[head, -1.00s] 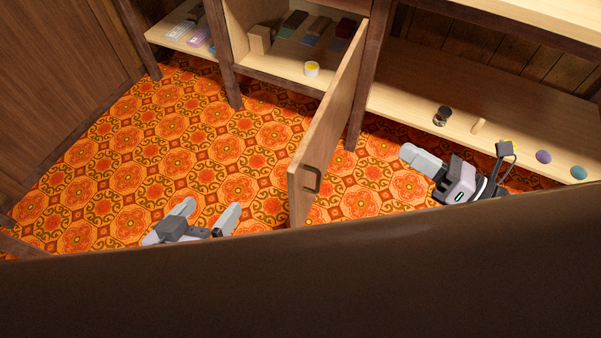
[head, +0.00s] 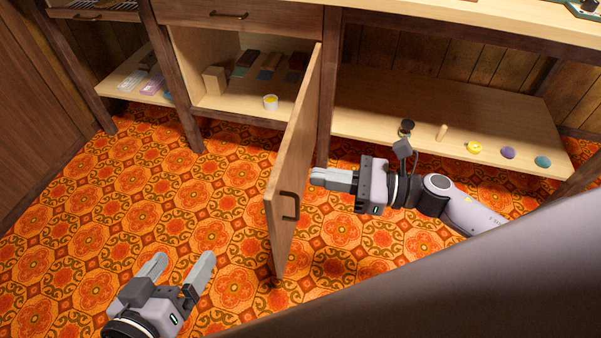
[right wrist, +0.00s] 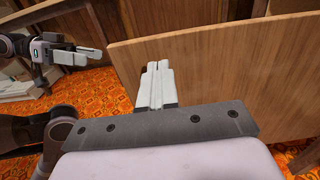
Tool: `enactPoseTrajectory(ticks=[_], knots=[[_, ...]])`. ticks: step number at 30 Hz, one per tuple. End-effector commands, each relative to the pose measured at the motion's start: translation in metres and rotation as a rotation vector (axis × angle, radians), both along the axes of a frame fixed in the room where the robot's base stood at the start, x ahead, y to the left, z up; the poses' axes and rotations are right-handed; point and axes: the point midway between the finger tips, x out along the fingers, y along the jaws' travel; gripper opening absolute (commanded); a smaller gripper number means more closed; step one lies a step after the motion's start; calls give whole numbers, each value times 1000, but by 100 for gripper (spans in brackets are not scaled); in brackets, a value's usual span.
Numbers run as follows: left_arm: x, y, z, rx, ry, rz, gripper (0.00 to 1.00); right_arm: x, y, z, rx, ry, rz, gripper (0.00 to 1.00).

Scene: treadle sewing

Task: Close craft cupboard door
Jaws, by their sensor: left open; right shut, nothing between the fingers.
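The craft cupboard door (head: 296,165) stands wide open, swung out from the right side of the cupboard opening. Its dark handle (head: 289,206) is near the free edge, on the left in the head view. My right gripper (head: 318,180) is shut and empty, at the right of the door with its fingertips close to the outer face; I cannot tell whether they touch. In the right wrist view the shut fingers (right wrist: 157,72) point at the wooden door panel (right wrist: 222,70). My left gripper (head: 178,266) is open and empty above the floor, left of the door.
Inside the cupboard (head: 208,103) are several blocks and a white pot with yellow contents (head: 270,102). A low shelf (head: 470,120) at right holds a dark jar (head: 406,127), a wooden peg and small coloured round items. The patterned floor (head: 150,190) left of the door is clear.

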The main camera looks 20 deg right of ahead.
Motion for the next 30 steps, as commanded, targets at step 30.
enactPoseTrajectory(ticks=[30], knots=[[1,-3,1,-14,-1,-5,89,26,47,1,3,2,-23,0]])
